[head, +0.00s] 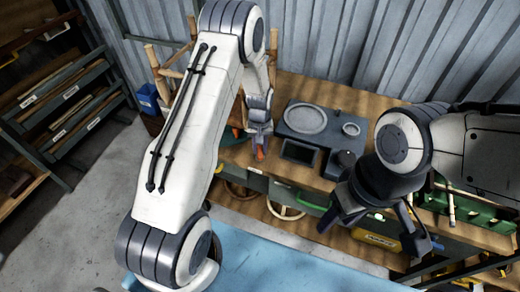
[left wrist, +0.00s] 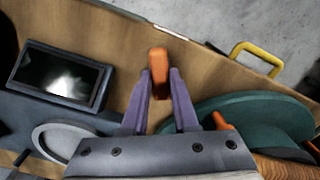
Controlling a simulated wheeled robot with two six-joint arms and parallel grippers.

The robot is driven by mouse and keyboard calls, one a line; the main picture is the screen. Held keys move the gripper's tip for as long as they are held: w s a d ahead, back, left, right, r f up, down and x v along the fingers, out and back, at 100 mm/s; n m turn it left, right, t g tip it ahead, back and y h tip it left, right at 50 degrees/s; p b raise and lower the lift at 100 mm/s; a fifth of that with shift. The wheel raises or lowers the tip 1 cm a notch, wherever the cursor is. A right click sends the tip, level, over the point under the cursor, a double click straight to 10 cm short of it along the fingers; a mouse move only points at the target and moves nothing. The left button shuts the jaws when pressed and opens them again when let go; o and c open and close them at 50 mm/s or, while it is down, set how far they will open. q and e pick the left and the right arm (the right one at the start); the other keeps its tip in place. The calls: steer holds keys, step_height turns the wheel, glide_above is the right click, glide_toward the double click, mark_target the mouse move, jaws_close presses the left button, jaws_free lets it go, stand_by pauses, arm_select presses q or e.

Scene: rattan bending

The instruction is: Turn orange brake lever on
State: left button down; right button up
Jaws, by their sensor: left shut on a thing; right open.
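The orange brake lever (left wrist: 158,62) sticks up between the two purple fingers of my left gripper (left wrist: 158,85) in the left wrist view. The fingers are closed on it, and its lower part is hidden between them. In the head view my left gripper (head: 260,138) reaches down at the workbench's front edge, and a small bit of the lever (head: 260,154) shows below it. My right gripper (head: 374,238) is open and empty in front of the bench, with its fingers spread apart, well away from the lever.
A grey panel (head: 325,140) with a round dish and dark screen (left wrist: 62,75) sits beside the lever. A teal disc-shaped part (left wrist: 250,112) and another small orange piece (left wrist: 221,121) are close on the other side. A blue surface (head: 270,268) lies in front, shelves (head: 65,105) at left.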

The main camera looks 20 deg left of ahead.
mark_target(261, 150)
arm_select(q)
steer(key=m+b, duration=0.1)
steer(key=m, duration=0.4)
steer(key=shift+w, duration=0.1)
steer(key=shift+r, duration=0.1)
stand_by(0.4)
steer(key=c, duration=0.7)
jaws_free()
step_height(261, 150, up, 10)
steer(key=shift+r+b, duration=0.2)
steer(key=shift+b, duration=0.8)
steer(key=shift+d, duration=0.1)
